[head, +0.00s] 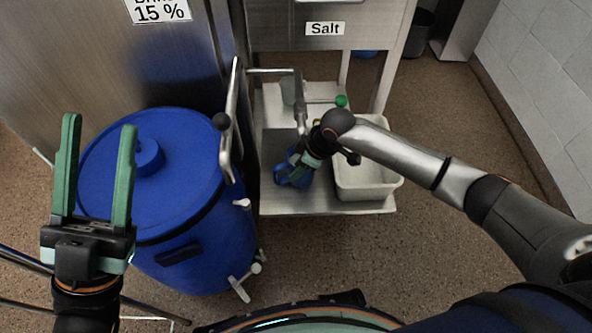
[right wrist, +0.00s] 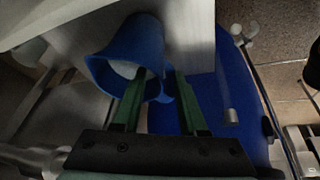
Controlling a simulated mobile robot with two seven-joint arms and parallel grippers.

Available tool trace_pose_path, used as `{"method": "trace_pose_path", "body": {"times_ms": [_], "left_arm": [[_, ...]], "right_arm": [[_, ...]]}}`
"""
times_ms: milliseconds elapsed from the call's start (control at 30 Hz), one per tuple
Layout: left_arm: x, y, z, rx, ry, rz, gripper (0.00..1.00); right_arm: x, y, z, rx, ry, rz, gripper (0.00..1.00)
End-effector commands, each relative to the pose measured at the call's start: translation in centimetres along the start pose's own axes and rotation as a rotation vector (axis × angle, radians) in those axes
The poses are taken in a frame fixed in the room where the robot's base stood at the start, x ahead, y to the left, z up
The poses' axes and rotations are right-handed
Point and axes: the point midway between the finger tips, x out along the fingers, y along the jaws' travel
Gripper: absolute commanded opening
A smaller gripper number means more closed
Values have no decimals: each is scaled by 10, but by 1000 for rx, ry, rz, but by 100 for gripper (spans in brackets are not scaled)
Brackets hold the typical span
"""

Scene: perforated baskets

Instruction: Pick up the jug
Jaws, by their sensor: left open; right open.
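The blue jug (head: 281,174) stands on the lower metal shelf in the head view, partly hidden by my right gripper (head: 303,166). In the right wrist view the jug (right wrist: 126,47) shows its open mouth, pale inside. My right gripper (right wrist: 160,74) is open there, its green fingers reaching to the jug's near side. A blue part, seemingly the handle, shows between the fingers; I cannot tell whether they touch it. My left gripper (head: 100,122) is open and empty above the blue barrel at the left.
A blue lidded barrel (head: 196,148) stands left of the shelf (head: 325,208). A white bin (head: 370,188) sits on the shelf right of the jug. A pipe with a green-knobbed valve (head: 341,101) is behind. Floor at the right is clear.

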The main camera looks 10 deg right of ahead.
Motion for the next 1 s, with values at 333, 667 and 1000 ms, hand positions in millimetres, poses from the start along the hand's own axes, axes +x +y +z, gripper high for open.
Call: {"method": "trace_pose_path", "body": {"times_ms": [333, 667, 1000], "left_arm": [[0, 0, 0, -1, 0, 0, 50], [0, 0, 0, -1, 0, 1, 50], [0, 0, 0, -2, 0, 1, 50]], "right_arm": [[0, 0, 0, 1, 0, 0, 9], [0, 0, 0, 1, 0, -1, 0], [0, 0, 0, 1, 0, -1, 0]]}}
